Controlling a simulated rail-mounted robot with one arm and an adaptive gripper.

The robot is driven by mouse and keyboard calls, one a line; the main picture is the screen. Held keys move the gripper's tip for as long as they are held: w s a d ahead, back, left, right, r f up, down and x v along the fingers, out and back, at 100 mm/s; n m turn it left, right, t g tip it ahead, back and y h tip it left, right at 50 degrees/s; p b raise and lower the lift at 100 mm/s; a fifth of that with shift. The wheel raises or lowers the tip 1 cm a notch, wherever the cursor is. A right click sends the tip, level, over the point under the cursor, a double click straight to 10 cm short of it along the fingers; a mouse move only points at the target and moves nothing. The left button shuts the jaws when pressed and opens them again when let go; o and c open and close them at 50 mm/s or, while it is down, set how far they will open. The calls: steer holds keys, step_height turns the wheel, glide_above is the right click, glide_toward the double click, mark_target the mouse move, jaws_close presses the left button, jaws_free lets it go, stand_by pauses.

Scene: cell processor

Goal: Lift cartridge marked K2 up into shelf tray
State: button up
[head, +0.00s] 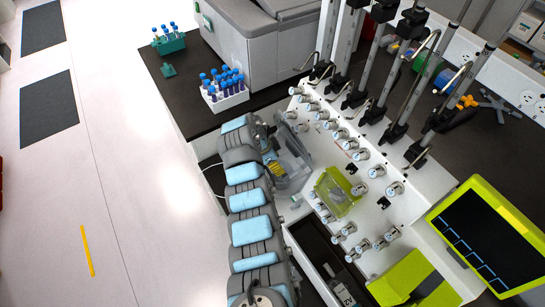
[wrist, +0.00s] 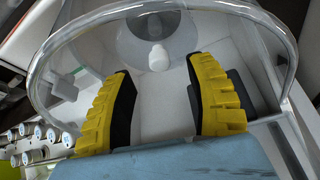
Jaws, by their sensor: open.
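My gripper (head: 303,166) is open; its yellow-padded fingers stand apart in the wrist view (wrist: 160,75). A clear, rounded plastic vessel (wrist: 285,48), apparently a cartridge, curves around the far side of the fingers. In the head view this clear vessel (head: 292,184) sits at the end of my arm, against the white machine front, partly hidden by the gripper. Nothing is seen clamped between the fingers, and contact cannot be told. No K2 mark is readable. The shelf tray cannot be identified with certainty.
A green-framed clear box (head: 338,192) sits on the white panel among several round silver knobs (head: 361,154). A green-framed screen (head: 490,235) stands at right. Tube racks (head: 226,100) stand on the dark bench. Floor at left is open.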

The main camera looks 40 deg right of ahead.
steer(key=shift+x, duration=1.85)
jaws_close()
